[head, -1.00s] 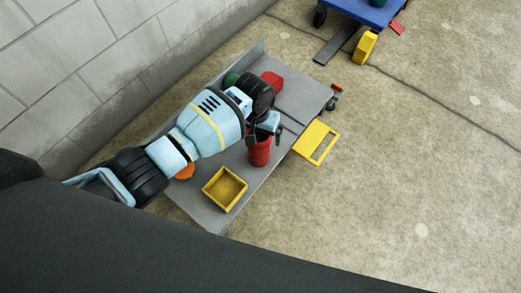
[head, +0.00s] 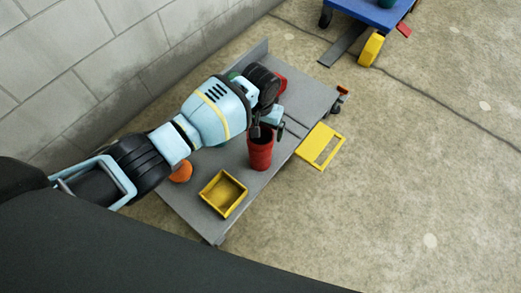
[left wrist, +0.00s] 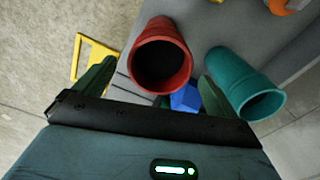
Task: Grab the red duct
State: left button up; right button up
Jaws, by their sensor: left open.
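The red duct (head: 260,153) is an open-topped, slightly tapered tube standing on the grey cart near its right edge. In the left wrist view, the red duct (left wrist: 160,62) shows its dark open mouth ahead of the gripper. My left gripper (head: 266,128) is open at the duct's top end. In the wrist view, its two green fingers (left wrist: 156,88) are spread, with the duct's mouth between and beyond them. I cannot tell whether they touch it. My right gripper is not in view.
The grey cart (head: 305,92) also holds a yellow bin (head: 223,194) and an orange piece (head: 181,172). A teal tube (left wrist: 245,85) and blue piece (left wrist: 186,98) are close to the right finger. A yellow frame (head: 320,146) is beside the cart; a blue cart (head: 370,12) stands behind.

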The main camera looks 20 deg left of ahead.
aim_at(260, 139)
pick_arm(q)
notch_tip(260, 139, down, 5)
jog(key=b, duration=0.2)
jog(key=shift+s+r+b, duration=0.1)
jog(key=shift+b, duration=0.2)
jog(key=shift+c, duration=0.6)
jog(key=c, duration=1.4)
jog(key=shift+c, duration=0.5)
